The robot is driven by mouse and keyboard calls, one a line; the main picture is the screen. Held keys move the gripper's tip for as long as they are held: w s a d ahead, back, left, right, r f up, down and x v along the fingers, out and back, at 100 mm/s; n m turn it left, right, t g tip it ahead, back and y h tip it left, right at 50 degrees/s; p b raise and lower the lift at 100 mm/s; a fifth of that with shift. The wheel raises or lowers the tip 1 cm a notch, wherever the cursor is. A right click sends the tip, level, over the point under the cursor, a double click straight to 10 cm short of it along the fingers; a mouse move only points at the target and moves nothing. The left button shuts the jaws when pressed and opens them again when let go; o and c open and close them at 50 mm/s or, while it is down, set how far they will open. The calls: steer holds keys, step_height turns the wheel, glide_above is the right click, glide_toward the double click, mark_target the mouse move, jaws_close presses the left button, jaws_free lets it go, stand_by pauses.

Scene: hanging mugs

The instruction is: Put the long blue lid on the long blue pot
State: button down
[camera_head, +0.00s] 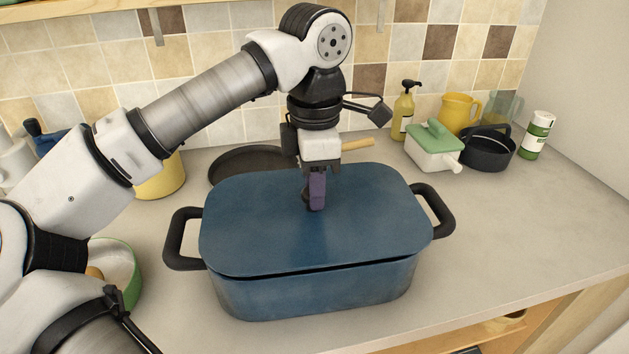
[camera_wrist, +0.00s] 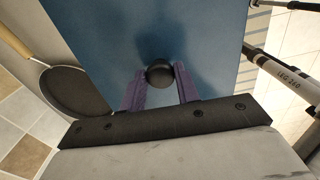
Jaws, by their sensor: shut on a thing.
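The long blue pot (camera_head: 320,291) stands on the counter with a black handle at each end. The long blue lid (camera_head: 260,225) lies over its top, with a thin dark gap along the front edge; I cannot tell whether it is fully seated. In the head view my gripper (camera_head: 317,203) points down at the lid's middle and mostly hides the knob. In the wrist view the lid (camera_wrist: 210,40) fills the middle, and the purple fingers of my gripper (camera_wrist: 160,88) are around its round black knob (camera_wrist: 159,73).
A dark frying pan (camera_head: 245,163) lies behind the pot. At the back right are a soap bottle (camera_head: 404,110), a green-lidded white dish (camera_head: 434,146), a black pot (camera_head: 487,149) and a yellow pitcher (camera_head: 459,112). A green bowl (camera_head: 126,270) stands left. The counter's right front is clear.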

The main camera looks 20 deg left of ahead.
steer(key=shift+f+b, duration=0.5)
steer(key=shift+f, duration=0.15)
stand_by(0.3)
steer(key=c, duration=0.6)
jaws_free()
steer(key=shift+c, duration=0.2)
steer(key=shift+r, duration=0.1)
step_height(320, 180, up, 14)
steer(key=p, duration=1)
steer(key=shift+f, duration=0.25)
